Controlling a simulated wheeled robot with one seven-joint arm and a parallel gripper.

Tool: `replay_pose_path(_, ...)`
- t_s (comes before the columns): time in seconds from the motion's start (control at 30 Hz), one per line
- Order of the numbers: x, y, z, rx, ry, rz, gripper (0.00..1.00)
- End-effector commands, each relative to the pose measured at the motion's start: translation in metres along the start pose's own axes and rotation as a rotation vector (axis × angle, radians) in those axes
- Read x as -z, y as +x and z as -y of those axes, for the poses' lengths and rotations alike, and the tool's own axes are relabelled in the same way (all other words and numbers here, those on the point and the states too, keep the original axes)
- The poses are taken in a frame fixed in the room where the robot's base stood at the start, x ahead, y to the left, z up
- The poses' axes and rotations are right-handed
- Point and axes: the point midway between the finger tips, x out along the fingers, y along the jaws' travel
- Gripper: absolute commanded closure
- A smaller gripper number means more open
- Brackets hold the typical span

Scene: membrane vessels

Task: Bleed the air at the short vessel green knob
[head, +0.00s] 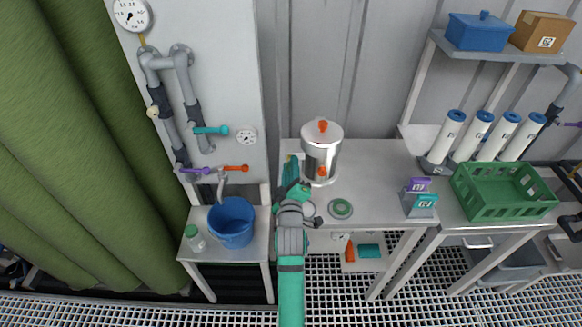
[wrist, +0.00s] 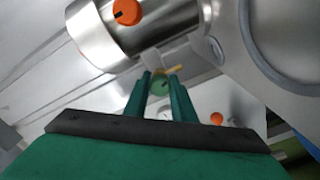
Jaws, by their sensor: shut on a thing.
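The short vessel (head: 320,152) is a shiny steel cylinder on the white bench, with an orange knob (head: 323,126) on its lid and another orange piece (head: 322,171) low on its front. In the wrist view the steel body (wrist: 98,38) fills the upper left, with an orange knob (wrist: 127,12) bearing a black mark. My gripper (wrist: 160,76) is shut on the green knob. In the head view my gripper (head: 292,168) is just left of the vessel, and the knob is hard to make out.
A blue bucket (head: 231,222) and a green-capped bottle (head: 194,238) stand on a low table at left. Pipes with teal (head: 211,130), orange (head: 236,168) and purple (head: 194,170) handles are on the wall panel. A green crate (head: 510,208) and white cartridges (head: 470,138) are at right.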

Motion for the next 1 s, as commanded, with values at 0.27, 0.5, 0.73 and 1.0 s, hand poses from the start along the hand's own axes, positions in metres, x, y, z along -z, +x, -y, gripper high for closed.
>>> replay_pose_path(0.27,-0.0016,-0.0009,0.0000,0.000,-0.238,0.003,0.96)
replay_pose_path(0.5,-0.0019,-0.0010,-0.0001,0.000,-0.379,0.004,0.96)
replay_pose_path(0.73,-0.0027,-0.0010,-0.0005,0.001,-0.579,0.005,0.96)
replay_pose_path(1.0,-0.0029,-0.0008,-0.0005,0.001,-0.602,0.005,0.96)
